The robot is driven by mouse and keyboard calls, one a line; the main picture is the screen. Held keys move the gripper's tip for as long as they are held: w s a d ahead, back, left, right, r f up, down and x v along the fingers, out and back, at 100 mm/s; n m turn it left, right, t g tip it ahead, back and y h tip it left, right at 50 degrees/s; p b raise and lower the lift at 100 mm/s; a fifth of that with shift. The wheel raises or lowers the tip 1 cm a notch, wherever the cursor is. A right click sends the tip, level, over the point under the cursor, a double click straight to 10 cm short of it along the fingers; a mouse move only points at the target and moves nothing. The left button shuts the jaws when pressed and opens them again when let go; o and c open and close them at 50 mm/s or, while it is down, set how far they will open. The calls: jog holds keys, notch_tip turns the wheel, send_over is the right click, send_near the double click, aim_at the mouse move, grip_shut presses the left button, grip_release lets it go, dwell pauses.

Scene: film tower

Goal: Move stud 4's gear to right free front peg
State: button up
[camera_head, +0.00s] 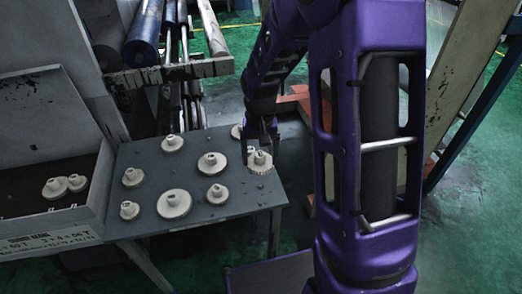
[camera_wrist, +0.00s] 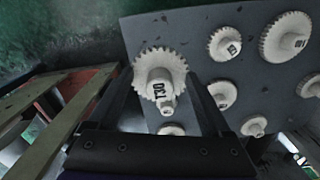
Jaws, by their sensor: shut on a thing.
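A pale toothed gear (camera_head: 261,168) is at the right edge of the grey table (camera_head: 235,205) in the head view. My gripper (camera_head: 261,150) reaches down to it and is shut on it. In the wrist view the gear (camera_wrist: 158,63) lies between my two fingers (camera_wrist: 160,92), with a marked hub facing the camera. A smaller pale knob (camera_wrist: 167,107) shows beside that hub. I cannot tell whether the gear touches the table or is raised. The marks are too small to read surely, and the fingers hide part of the gear.
Several other pale gears stand on the table, among them a large one (camera_head: 174,204) at the front and one (camera_head: 212,162) in the middle. A grey bin (camera_head: 100,185) at left holds gears (camera_head: 55,188). A roller frame (camera_head: 180,72) stands behind the table.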

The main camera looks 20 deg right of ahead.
jog(key=b, duration=0.2)
send_over(260, 187)
notch_tip(260, 187, down, 7)
jog(key=shift+f, duration=0.1)
jog(key=shift+f+b, duration=0.7)
jog(key=shift+f+b, duration=0.8)
jog(key=shift+f, duration=0.15)
dwell(0.6)
jog(key=o, duration=1.2)
notch_tip(260, 187, up, 18)
jog(key=shift+f+p, duration=0.2)
jog(key=shift+p, duration=0.95)
